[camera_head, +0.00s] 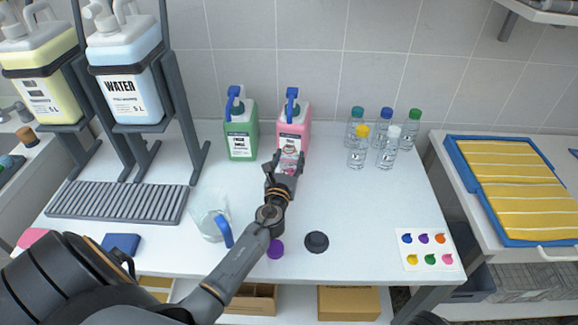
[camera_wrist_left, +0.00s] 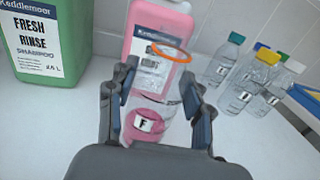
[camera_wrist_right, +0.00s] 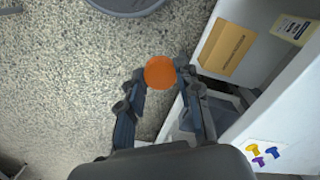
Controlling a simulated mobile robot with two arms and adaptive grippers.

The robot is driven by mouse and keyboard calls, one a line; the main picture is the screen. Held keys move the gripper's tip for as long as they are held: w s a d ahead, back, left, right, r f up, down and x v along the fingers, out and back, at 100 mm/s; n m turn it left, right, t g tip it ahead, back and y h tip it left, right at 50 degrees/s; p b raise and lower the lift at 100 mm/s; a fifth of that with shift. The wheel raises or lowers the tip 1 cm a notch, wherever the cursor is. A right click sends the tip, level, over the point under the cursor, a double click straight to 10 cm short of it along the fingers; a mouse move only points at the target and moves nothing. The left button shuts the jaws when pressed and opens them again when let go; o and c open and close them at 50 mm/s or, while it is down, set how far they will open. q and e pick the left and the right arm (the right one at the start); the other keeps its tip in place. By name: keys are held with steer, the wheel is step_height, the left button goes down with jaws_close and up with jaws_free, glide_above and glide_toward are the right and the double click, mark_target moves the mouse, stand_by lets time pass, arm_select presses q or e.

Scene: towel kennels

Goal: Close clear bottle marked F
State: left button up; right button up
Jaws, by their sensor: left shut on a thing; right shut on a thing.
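The clear bottle marked F (camera_wrist_left: 149,105) is between the fingers of my left gripper (camera_wrist_left: 155,92), which is shut on it. Its label shows F, pink shows low inside it, and an orange ring (camera_wrist_left: 170,52) circles its neck, with no cap on top. In the head view my left gripper (camera_head: 283,166) holds it in front of the pink jug (camera_head: 293,118). My right gripper (camera_wrist_right: 158,82) is shut on an orange cap (camera_wrist_right: 160,72). It is over the floor beside a white shelf unit, and is not seen in the head view.
A green jug (camera_head: 240,130) stands at the back. Several capped bottles (camera_head: 358,150) stand to the right. A clear pitcher (camera_head: 208,214), a purple cap (camera_head: 275,249) and a dark round piece (camera_head: 316,241) are near the front. A colour card (camera_head: 430,249) lies at right.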

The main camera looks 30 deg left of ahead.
mark_target(288, 152)
arm_select(q)
steer(key=shift+r, duration=0.1)
